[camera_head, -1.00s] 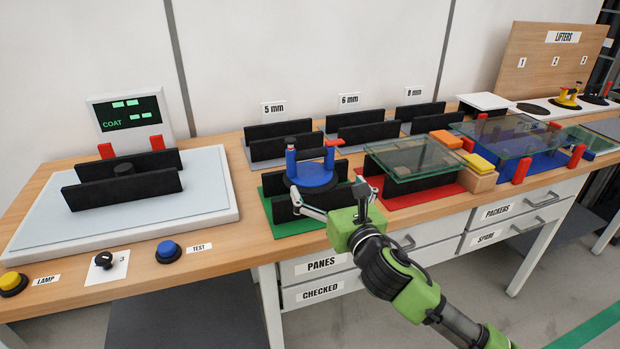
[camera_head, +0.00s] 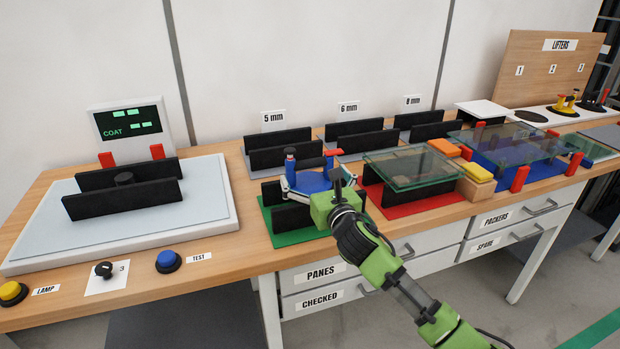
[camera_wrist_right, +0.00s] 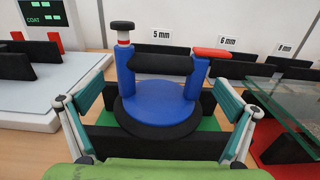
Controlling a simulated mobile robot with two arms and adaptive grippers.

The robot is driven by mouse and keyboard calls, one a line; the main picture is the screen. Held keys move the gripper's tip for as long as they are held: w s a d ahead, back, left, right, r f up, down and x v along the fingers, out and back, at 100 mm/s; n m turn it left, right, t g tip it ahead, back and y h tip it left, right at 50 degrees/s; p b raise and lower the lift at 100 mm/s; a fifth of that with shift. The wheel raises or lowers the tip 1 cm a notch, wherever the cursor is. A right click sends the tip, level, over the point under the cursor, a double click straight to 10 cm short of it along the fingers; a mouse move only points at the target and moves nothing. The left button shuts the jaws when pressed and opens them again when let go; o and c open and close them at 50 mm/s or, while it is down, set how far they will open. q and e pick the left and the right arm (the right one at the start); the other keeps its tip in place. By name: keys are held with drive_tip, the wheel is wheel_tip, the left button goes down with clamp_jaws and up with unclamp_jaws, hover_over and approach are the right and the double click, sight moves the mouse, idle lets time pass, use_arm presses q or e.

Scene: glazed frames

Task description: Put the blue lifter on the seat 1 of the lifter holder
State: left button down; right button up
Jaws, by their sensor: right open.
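The blue lifter (camera_head: 308,181) sits at the black rack on the green mat (camera_head: 295,237). It has a round blue base, two blue posts, a black crossbar handle, a black-topped knob and a red lever. My right gripper (camera_head: 309,190) is open in front of it, its fingers spread to either side of the lifter's base. In the right wrist view the lifter (camera_wrist_right: 158,108) stands between the two teal finger pads, with gaps on both sides. The lifter holder (camera_head: 540,112) is at the far right, before a LIFTERS board (camera_head: 548,70) numbered 1 to 3. Seat 1 (camera_head: 531,116) is an empty dark disc.
A glass pane (camera_head: 410,165) lies over the red mat (camera_head: 425,203) right of the lifter. Another pane (camera_head: 505,142) lies over a blue base with red posts. A yellow lifter (camera_head: 566,105) is at seat 2. The coat tester (camera_head: 127,125) is at left.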

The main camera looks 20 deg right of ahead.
sight(309, 167)
drive_tip(key=shift+w+f, duration=0.2)
drive_tip(key=shift+w, duration=1.6)
drive_tip(key=c, duration=1.6)
drive_tip(key=shift+w+r, duration=0.1)
drive_tip(key=shift+r, duration=0.1)
drive_tip(key=c, duration=0.3)
drive_tip(key=shift+r, duration=0.1)
